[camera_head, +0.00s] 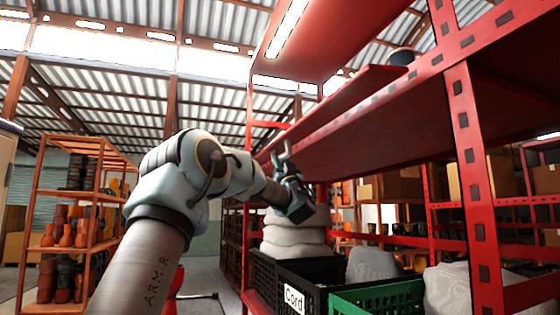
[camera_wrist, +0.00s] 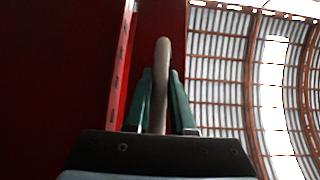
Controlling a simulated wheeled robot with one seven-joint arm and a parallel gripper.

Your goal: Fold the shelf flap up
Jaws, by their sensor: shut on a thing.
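The red shelf flap (camera_head: 340,112) shows as a long board with its underside towards me, at the upper right of the head view. In the wrist view the red panel (camera_wrist: 60,70) fills the left side. A grey curved handle (camera_wrist: 163,50) stands by its red edge; it also shows in the head view (camera_head: 287,148). My gripper (camera_head: 284,168) is under the flap's near left end. Its green fingers (camera_wrist: 162,78) are shut on the handle, one on each side. The far side of the flap and its hinge are hidden.
Red uprights (camera_head: 468,170) frame the rack at right. Below the flap are stacked pale sacks (camera_head: 293,235), a black crate (camera_head: 265,275) and a green crate (camera_head: 385,300). An orange rack with pots (camera_head: 75,225) stands at left. A dark round item (camera_head: 402,56) sits above the board.

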